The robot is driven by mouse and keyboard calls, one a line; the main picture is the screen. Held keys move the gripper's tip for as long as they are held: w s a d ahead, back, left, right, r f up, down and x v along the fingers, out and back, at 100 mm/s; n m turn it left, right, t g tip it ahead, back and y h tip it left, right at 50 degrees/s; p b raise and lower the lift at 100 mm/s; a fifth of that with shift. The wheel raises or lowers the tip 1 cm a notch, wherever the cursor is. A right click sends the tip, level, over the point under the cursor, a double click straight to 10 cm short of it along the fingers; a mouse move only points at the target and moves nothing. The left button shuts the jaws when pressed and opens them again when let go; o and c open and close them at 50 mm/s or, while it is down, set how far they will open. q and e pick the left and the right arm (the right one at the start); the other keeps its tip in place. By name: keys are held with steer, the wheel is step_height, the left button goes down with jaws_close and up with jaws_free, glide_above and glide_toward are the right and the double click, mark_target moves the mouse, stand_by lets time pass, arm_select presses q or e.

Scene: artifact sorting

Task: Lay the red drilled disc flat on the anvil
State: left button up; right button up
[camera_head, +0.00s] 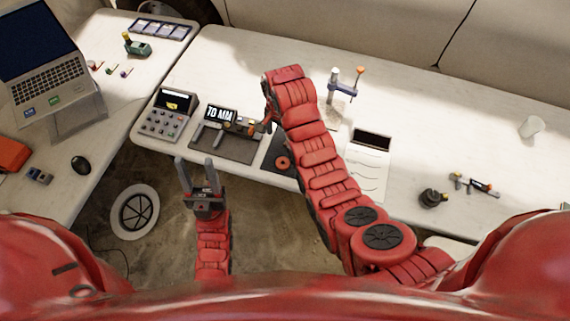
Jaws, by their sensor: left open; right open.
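A small red disc (282,163) with a dark centre hole lies flat on a dark mat (270,152) near the table's front edge, just left of my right arm. I cannot tell for certain which part is the anvil; a blue and grey upright stand (345,86) with an orange knob is behind my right arm. My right gripper (268,122) is above the table by the measuring device, beyond the disc and apart from it; its fingers are small and partly hidden by the arm. My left gripper (196,162) is open and empty, in front of the table edge.
A measuring device with a "70 MM" display (221,114) sits on a grey mat, beside a keypad unit (168,114). A paper sheet (369,165), a black round object (431,198), small tools (474,184) and a white cup (531,127) are right. The back right table is largely clear.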

steer(key=b, duration=0.6)
glide_above(283, 160)
steer(key=s, duration=0.1)
step_height(283, 160, down, 7)
steer(key=f, duration=0.2)
steer(key=f+p, duration=0.1)
steer(key=shift+s+a+f, duration=0.15)
steer(key=shift+a+f, duration=0.1)
steer(key=shift+a, duration=0.05)
steer(key=shift+f, duration=0.3)
steer(key=shift+d+f+p, duration=0.1)
steer(key=shift+f+p, duration=0.3)
steer(key=shift+p, duration=0.1)
step_height(283, 160, down, 3)
steer(key=shift+d+r+p, duration=0.15)
steer(key=shift+p, duration=0.4)
steer(key=shift+f, duration=0.85)
steer(key=shift+c, duration=0.3)
jaws_close()
steer(key=shift+r, duration=0.1)
